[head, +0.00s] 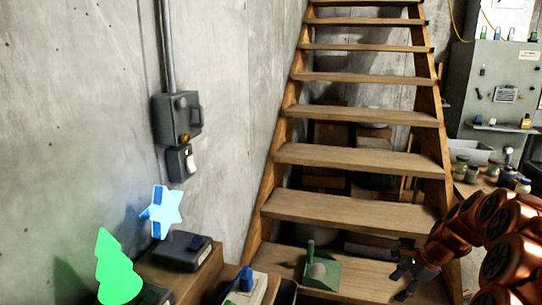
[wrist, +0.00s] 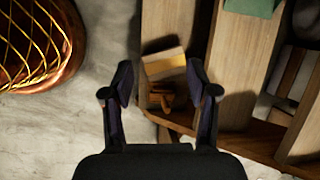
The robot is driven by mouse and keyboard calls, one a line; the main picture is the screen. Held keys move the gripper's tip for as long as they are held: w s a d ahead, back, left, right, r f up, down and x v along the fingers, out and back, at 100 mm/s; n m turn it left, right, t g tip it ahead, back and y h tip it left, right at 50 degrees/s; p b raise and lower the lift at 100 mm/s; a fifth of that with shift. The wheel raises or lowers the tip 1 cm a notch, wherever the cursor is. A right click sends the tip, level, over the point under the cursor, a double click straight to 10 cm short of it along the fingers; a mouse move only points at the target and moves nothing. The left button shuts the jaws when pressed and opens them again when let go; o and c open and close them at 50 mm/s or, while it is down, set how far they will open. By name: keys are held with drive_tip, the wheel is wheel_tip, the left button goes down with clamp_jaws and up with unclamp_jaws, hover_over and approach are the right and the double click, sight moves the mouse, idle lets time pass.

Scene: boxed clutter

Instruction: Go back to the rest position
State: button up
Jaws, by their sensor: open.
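My gripper (head: 408,272) is at the lower right of the head view, in front of the lower stair treads, with my copper-coloured arm reaching in from the right edge. In the wrist view my gripper (wrist: 160,88) has its two dark fingers spread wide apart, with nothing held between them. A small wooden piece (wrist: 164,65) shows beyond the fingertips, and I cannot tell what it is.
Wooden stairs (head: 345,158) rise in the middle. A green dustpan-like object (head: 320,270) lies on a low tread. A green tree shape (head: 117,270) and a blue star (head: 162,212) stand at left. A grey cabinet (head: 490,85) and jars are at right.

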drive_tip(key=s+a+r+n+g+p, duration=0.1)
drive_tip(key=s+a+r+n+p, duration=0.35)
drive_tip(key=s+a+r, duration=0.35)
drive_tip(key=s+a+r+n+g+p, duration=0.25)
drive_tip(key=s+a+r+n, duration=0.3)
drive_tip(key=a+r, duration=0.45)
drive_tip(key=s+a+r+n+h+p, duration=0.1)
drive_tip(key=s+r+n+p, duration=0.2)
drive_tip(key=s, duration=0.5)
drive_tip(key=s+a+r+n+h+p, duration=0.1)
drive_tip(key=s+r+n+p, duration=0.2)
drive_tip(key=s, duration=0.4)
drive_tip(key=s+a+r+n+h+p, duration=0.1)
drive_tip(key=s+r+n+h+p, duration=0.1)
drive_tip(key=s, duration=0.6)
drive_tip(key=shift+s+a+r+n+g+p, duration=0.25)
drive_tip(key=shift+s+r+n+g+p, duration=0.15)
drive_tip(key=shift+r+n+p, duration=0.55)
